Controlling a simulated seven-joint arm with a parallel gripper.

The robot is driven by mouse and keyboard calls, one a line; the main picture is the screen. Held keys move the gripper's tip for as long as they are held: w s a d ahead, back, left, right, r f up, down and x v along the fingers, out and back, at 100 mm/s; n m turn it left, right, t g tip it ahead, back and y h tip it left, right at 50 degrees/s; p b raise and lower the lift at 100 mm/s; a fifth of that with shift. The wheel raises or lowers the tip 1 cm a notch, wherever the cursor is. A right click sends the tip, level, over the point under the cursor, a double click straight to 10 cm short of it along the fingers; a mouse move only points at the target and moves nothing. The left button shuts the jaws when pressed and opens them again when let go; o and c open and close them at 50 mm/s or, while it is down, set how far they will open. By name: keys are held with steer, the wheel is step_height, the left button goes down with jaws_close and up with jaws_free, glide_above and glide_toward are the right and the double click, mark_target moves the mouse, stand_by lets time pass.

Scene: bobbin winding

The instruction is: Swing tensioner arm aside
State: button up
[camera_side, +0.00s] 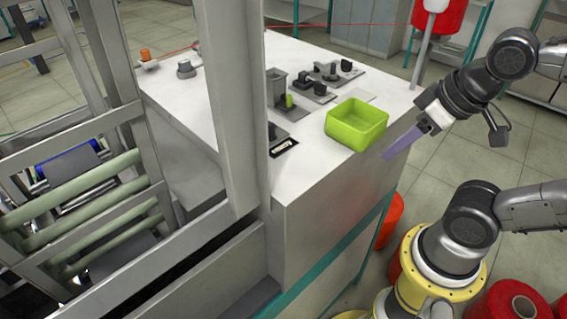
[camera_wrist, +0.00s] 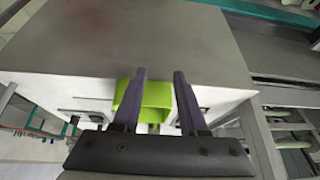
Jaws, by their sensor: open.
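My gripper (camera_side: 390,153) hangs off the right side of the white cabinet, beside and apart from the green bin, with its purple-grey fingers pointing down and left. In the wrist view its two fingers (camera_wrist: 160,74) are spread apart with nothing held between them. Small dark fixtures with black knobs (camera_side: 331,74) stand on the cabinet top behind the bin. A grey bracket (camera_side: 277,88) with a small green piece (camera_side: 289,101) stands left of them. I cannot tell which part is the tensioner arm. My gripper touches none of these.
The open green bin (camera_side: 350,132) sits near the right edge of the white cabinet top (camera_side: 322,178); it also shows beyond the fingers in the wrist view (camera_wrist: 156,97). A grey upright post (camera_side: 236,120) stands left. A red thread (camera_side: 345,25) crosses the back, near a red spool (camera_side: 452,15).

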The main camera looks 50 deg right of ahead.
steer(key=w+d+r+m+g, duration=0.1)
steer(key=w+d+r+m, duration=0.1)
steer(key=w+r+m, duration=0.5)
steer(key=w+d+r+m+g, duration=0.15)
steer(key=w+r+m, duration=0.25)
steer(key=r, duration=0.4)
steer(key=w+d+f+m+g, duration=0.1)
steer(key=w+d+m, duration=0.1)
steer(key=w+d, duration=0.2)
steer(key=w+d+f+m+g, duration=0.1)
steer(key=w+d+f+m, duration=0.1)
steer(key=w+d, duration=0.2)
steer(key=w+d+f+m+g, duration=0.1)
steer(key=w+d+m, duration=0.1)
steer(key=w+d, duration=0.2)
steer(key=shift+w+d+f, duration=0.2)
steer(key=shift+w, duration=0.4)
steer(key=shift+w+d+f, duration=0.15)
steer(key=shift+w+d, duration=0.05)
steer(key=shift+w, duration=0.35)
steer(key=shift+d+f, duration=0.15)
steer(key=shift+d, duration=0.05)
steer(key=shift+f, duration=3.75)
steer(key=shift+r, duration=0.1)
jaws_close()
